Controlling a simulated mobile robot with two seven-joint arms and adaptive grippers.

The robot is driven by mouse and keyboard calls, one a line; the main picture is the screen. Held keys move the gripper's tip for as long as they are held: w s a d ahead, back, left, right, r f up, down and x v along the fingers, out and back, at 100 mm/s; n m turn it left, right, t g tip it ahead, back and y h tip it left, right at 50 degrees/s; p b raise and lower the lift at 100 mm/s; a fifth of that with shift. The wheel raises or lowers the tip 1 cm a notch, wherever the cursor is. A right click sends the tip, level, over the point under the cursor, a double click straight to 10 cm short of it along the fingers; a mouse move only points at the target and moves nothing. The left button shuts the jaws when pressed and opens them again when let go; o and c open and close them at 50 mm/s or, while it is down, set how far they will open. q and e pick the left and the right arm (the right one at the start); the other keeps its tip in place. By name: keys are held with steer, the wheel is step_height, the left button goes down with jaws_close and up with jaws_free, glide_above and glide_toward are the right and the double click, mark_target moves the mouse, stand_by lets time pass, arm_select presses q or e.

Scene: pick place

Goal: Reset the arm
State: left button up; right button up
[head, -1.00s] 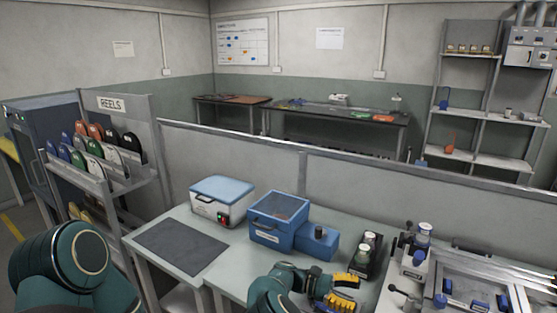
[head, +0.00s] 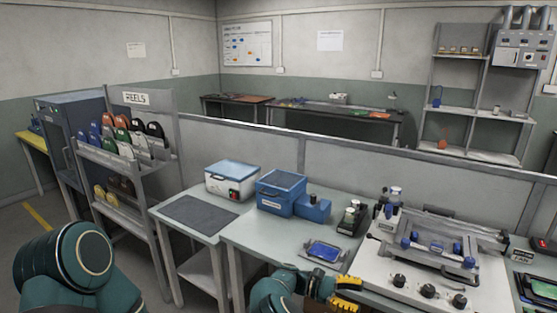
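My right arm comes in at the bottom centre of the head view. Its gripper (head: 345,296), with yellow finger parts, is low in front of the workbench and cut by the bottom edge, so I cannot tell whether it is open or shut. My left arm shows only as a green, rounded link at the bottom left. My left gripper is out of view.
The workbench (head: 262,240) carries a blue box (head: 281,195), a white box with a blue lid (head: 231,181), a dark mat (head: 199,213), a blue-framed tray (head: 325,251) and a grey fixture (head: 433,243). A reel rack (head: 140,97) stands at left. Open floor shows at far left.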

steer(key=s+d+f+y, duration=0.3)
steer(key=d+f, duration=0.1)
steer(key=f, duration=0.2)
steer(key=s+d+f+y, duration=0.3)
steer(key=s+d+f, duration=0.1)
steer(key=f, duration=0.3)
steer(key=s+a+f+m+y, duration=0.2)
steer(key=s+f+y, duration=0.2)
steer(key=s+f, duration=0.3)
steer(key=s+a+f+m+t+y, duration=0.1)
steer(key=s+a+f+m+y, duration=0.2)
steer(key=s+a+y, duration=0.15)
steer(key=s+a+r+m+t+y, duration=0.3)
steer(key=a+m, duration=0.1)
steer(key=a, duration=0.2)
steer(key=s+a+r+m+t+y, duration=0.3)
steer(key=a+r+m+t, duration=0.1)
steer(key=a, duration=0.2)
steer(key=shift+s, duration=0.15)
steer(key=shift+o, duration=0.5)
